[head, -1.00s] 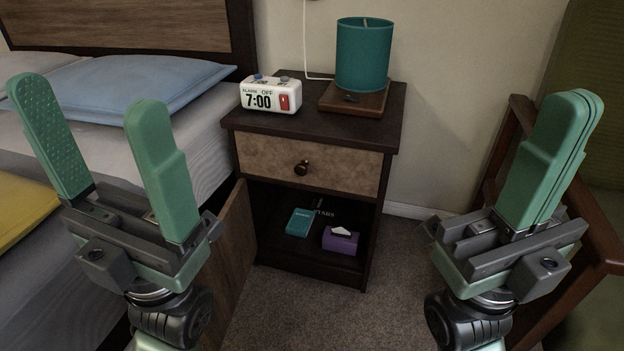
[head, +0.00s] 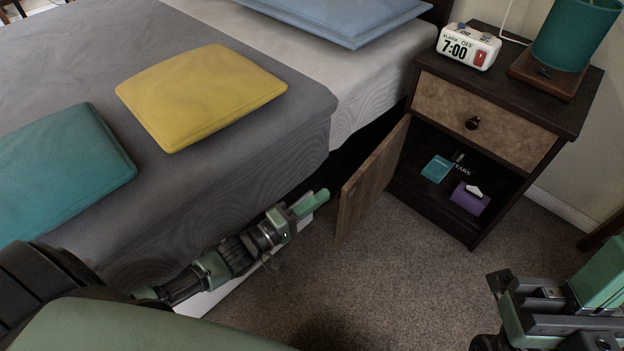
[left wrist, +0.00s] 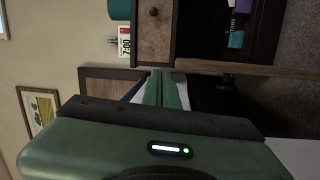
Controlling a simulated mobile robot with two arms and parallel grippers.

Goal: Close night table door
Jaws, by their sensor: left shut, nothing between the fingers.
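The dark night table (head: 530,180) stands at the right in the head view, its lower compartment open. Its brown door (head: 372,185) is swung out from the left side towards me. In the left wrist view the door (left wrist: 250,69) shows as a thin brown strip beside the fingers. My left gripper (head: 318,196) is shut and empty, low beside the bed, just left of the door on its outer side. It looks apart from the door. Its fingers also show in the left wrist view (left wrist: 164,88). My right gripper (head: 603,270) is at the lower right, partly cut off.
The bed (head: 300,125) with yellow (head: 200,95) and teal (head: 60,170) pillows fills the left. A teal box (head: 437,169) and a purple tissue box (head: 469,198) lie inside the compartment. An alarm clock (head: 468,47) and a lamp stand on top. The carpet (head: 410,290) before the table is clear.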

